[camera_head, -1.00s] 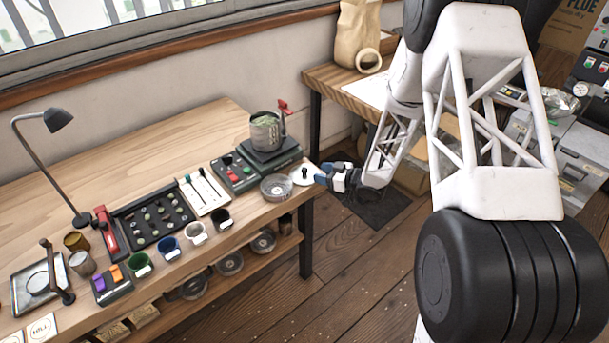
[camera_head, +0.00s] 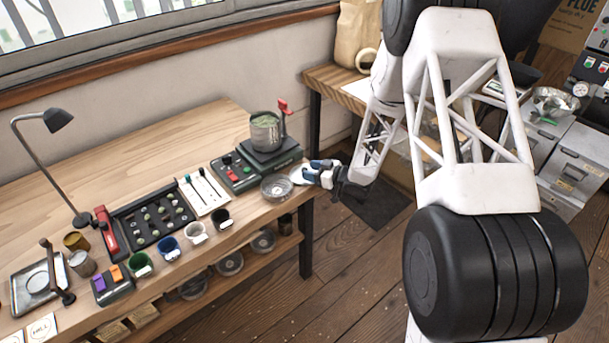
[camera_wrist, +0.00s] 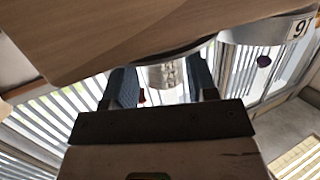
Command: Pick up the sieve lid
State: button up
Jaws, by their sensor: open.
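The sieve lid (camera_head: 296,177) is a pale round disc at the right end of the wooden bench, just right of a round metal sieve pan (camera_head: 276,187). Only its left part shows in the head view; the rest, with its knob, is hidden by my gripper (camera_head: 311,173). My gripper is open and overlaps the lid in that view; I cannot tell whether it touches it. In the wrist view my gripper's two dark fingers (camera_wrist: 163,82) stand apart, with a silvery cylindrical object (camera_wrist: 166,74) seen between them. I cannot identify that object for sure.
A scale with a metal pot (camera_head: 266,130) stands just behind the lid. A button panel (camera_head: 235,172) and several cups are to the left. The bench's right edge is close to the lid.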

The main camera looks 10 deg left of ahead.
aim_at(304, 168)
jog(key=shift+x, duration=1.6)
grip_shut()
